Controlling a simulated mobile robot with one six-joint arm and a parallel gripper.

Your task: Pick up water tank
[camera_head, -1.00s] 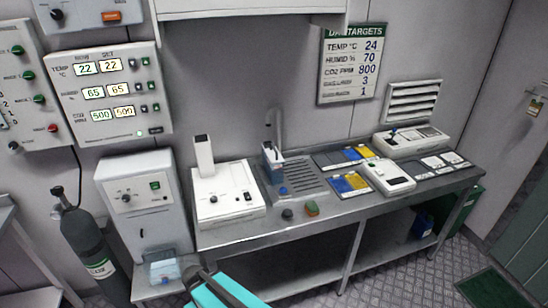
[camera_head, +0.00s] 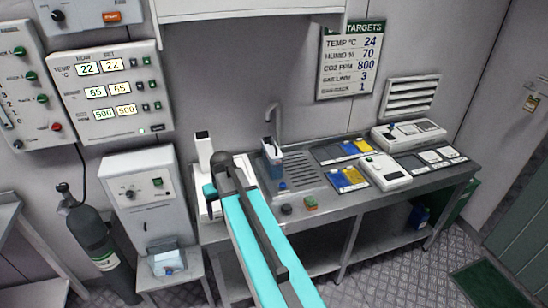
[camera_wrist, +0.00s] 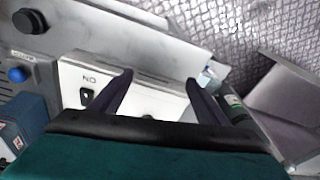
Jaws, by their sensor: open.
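A clear, pale-blue tank (camera_head: 167,260) sits on a low stand in front of the white cabinet at the lower left in the head view. A pale-blue bit near my right finger in the wrist view (camera_wrist: 210,74) may be part of it. A second, darker blue container (camera_head: 272,158) stands at the sink under the tap; in the wrist view a blue labelled box (camera_wrist: 22,125) shows at the left edge. My gripper (camera_wrist: 158,78) is open and empty, with its fingers over the white bench device (camera_wrist: 78,78). In the head view my gripper is mostly hidden by my arm.
The white device (camera_head: 201,180) stands at the left end of the steel bench. The white cabinet (camera_head: 146,196) and a gas cylinder (camera_head: 92,236) are to its left. Knobs, trays and instruments fill the bench to the right.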

